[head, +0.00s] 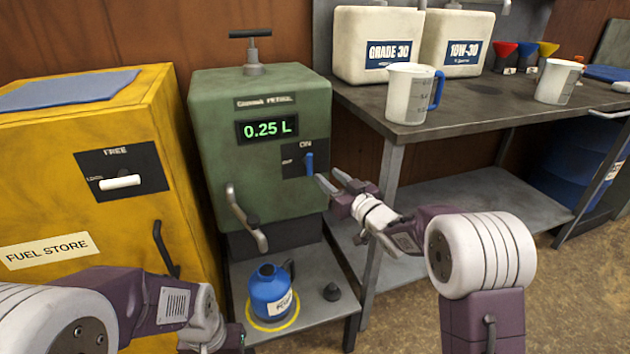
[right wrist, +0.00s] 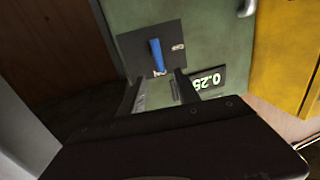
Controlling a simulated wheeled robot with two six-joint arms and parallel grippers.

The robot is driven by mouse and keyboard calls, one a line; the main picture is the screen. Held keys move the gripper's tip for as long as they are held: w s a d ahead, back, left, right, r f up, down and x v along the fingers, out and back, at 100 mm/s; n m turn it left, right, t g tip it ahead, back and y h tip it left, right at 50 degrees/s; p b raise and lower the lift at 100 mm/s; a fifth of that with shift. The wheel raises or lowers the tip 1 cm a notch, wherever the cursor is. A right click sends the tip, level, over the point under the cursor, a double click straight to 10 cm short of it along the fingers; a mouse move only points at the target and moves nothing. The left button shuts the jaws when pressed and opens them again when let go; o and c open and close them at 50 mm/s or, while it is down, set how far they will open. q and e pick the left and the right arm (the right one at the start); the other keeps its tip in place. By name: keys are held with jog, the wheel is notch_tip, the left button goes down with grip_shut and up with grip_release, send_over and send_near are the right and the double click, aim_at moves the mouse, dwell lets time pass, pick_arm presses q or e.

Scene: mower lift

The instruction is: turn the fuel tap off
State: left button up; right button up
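The fuel tap is a short blue lever (head: 309,163) on a dark plate on the front of the green petrol dispenser (head: 225,112). It stands upright below the ON label; a second, blurred label is to its left. My right gripper (head: 328,178) is open and empty, just right of and slightly below the lever, apart from it. In the right wrist view the lever (right wrist: 157,56) shows just beyond the open fingertips. The dispenser display (head: 267,129) reads 0.25 L. My left gripper (head: 215,338) is at the bottom edge, its fingers mostly out of frame.
A blue fuel can (head: 268,292) stands in a yellow ring on the dispenser's lower shelf, below a hanging nozzle (head: 245,220). A yellow fuel store cabinet (head: 60,185) is at left. The workbench (head: 430,122) at right holds jugs and oil containers.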

aim_at(311, 161)
jog(key=b+x, duration=0.2)
jog(key=x, duration=0.5)
jog(key=shift+w+a+f+b, duration=0.1)
jog(key=shift+w+a+b, duration=0.05)
jog(key=shift+w+b, duration=0.2)
jog(key=shift+w+a, duration=0.35)
jog(key=shift+w, duration=0.2)
grip_shut()
